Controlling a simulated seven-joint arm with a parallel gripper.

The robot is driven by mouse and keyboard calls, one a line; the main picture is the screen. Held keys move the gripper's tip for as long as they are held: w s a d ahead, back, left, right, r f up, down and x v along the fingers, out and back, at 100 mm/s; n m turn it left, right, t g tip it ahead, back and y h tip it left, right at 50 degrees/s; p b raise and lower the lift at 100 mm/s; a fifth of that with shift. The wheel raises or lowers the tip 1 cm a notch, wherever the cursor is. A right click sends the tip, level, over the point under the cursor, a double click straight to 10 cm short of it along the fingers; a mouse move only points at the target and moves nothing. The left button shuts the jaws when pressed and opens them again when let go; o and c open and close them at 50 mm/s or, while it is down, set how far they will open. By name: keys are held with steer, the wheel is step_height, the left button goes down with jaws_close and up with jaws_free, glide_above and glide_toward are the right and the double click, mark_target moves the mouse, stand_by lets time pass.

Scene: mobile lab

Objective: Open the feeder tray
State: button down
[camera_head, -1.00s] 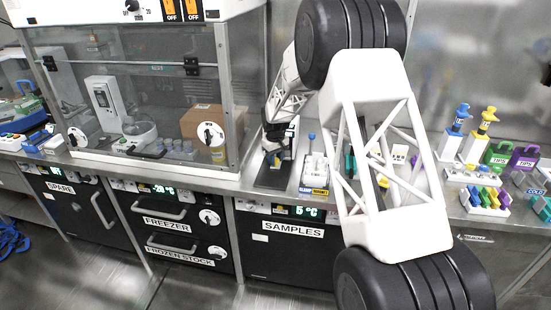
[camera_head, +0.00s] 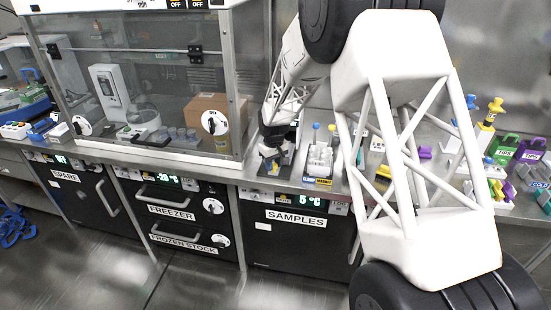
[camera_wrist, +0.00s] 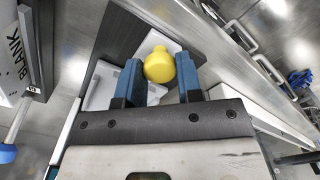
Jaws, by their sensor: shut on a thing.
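My gripper (camera_wrist: 158,78) is shut on a rounded yellow knob (camera_wrist: 159,67), with one blue finger on each side of it in the wrist view. A pale grey part (camera_wrist: 105,86) lies below and beside the knob, next to a dark flat slab (camera_wrist: 142,29). I cannot tell for sure which of these parts is the feeder tray. In the head view my gripper (camera_head: 272,155) is low over the bench, just right of the glass enclosure, at the dark slab (camera_head: 287,163). There the knob is hidden by my gripper.
The glass enclosure (camera_head: 150,90) stands close on the left. A white rack (camera_head: 320,158) with blue and yellow labels stands close on the right. A unit marked BLANK (camera_wrist: 14,60) is at the wrist view's left. Freezer and SAMPLES doors (camera_head: 296,240) lie below the bench.

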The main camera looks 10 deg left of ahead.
steer(key=shift+s, duration=1.8)
steer(key=c, duration=0.8)
jaws_free()
steer(key=shift+r, duration=3.9)
